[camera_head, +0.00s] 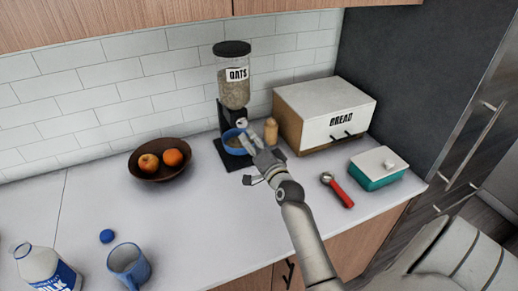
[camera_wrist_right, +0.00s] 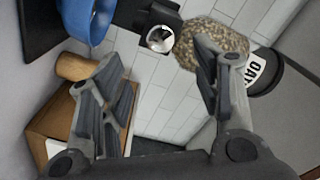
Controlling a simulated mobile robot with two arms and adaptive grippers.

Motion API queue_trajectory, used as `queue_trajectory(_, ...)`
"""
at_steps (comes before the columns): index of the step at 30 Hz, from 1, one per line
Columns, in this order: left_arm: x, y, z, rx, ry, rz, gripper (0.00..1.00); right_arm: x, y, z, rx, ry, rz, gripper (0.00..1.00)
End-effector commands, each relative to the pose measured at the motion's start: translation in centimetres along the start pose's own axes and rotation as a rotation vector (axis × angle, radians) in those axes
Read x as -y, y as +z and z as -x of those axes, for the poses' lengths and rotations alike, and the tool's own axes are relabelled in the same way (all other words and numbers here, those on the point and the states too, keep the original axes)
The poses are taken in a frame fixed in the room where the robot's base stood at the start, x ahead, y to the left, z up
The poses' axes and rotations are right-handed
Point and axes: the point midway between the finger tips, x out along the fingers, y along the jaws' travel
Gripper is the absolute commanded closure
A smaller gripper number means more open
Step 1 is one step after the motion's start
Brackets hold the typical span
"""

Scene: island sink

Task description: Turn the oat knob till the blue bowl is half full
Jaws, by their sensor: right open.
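The oat dispenser (camera_head: 233,88) stands against the tiled wall, its clear canister holding oats. Its silver knob (camera_head: 241,122) is on the front, below the canister; the knob also shows in the right wrist view (camera_wrist_right: 160,39). The blue bowl (camera_head: 231,147) sits on the dispenser's black base under the outlet, partly behind my gripper; its side shows in the right wrist view (camera_wrist_right: 88,20). I cannot tell how full it is. My right gripper (camera_head: 257,136) is open and empty in front of the dispenser, with the knob ahead of its spread fingers (camera_wrist_right: 166,62), apart from them.
A wooden shaker (camera_head: 271,130) and the bread box (camera_head: 290,125) stand just right of the dispenser. A brown fruit bowl (camera_head: 150,175) is to the left. A red-handled scoop (camera_head: 340,191) and a teal box (camera_head: 375,177) lie right. A milk bottle, blue cap and mug (camera_head: 129,266) are front left.

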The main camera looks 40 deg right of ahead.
Motion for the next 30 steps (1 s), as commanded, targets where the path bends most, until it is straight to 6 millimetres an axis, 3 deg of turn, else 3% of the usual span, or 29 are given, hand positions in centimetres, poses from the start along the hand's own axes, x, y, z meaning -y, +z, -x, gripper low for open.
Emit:
queue_trajectory(3, 0.0, 0.0, 0.0, 0.0, 0.0, 0.0, 0.6, -0.1, 0.1, 1.9, 0.001, 0.001, 0.0, 0.42)
queue_trajectory(9, -0.1, 0.0, 0.0, 0.0, 0.001, 0.0, 0.6, 0.0, 0.0, 3.3, 0.0, 0.0, 0.0, 0.42)
queue_trajectory(26, -0.1, -0.1, 0.0, -0.001, 0.001, 0.0, 0.6, 0.0, 0.0, 3.4, 0.0, 0.0, 0.0, 0.42)
queue_trajectory(30, -0.1, 0.0, -1.4, -0.001, 0.001, 0.0, 0.6, -0.2, 0.4, 3.1, 0.008, -0.011, 0.052, 0.42)
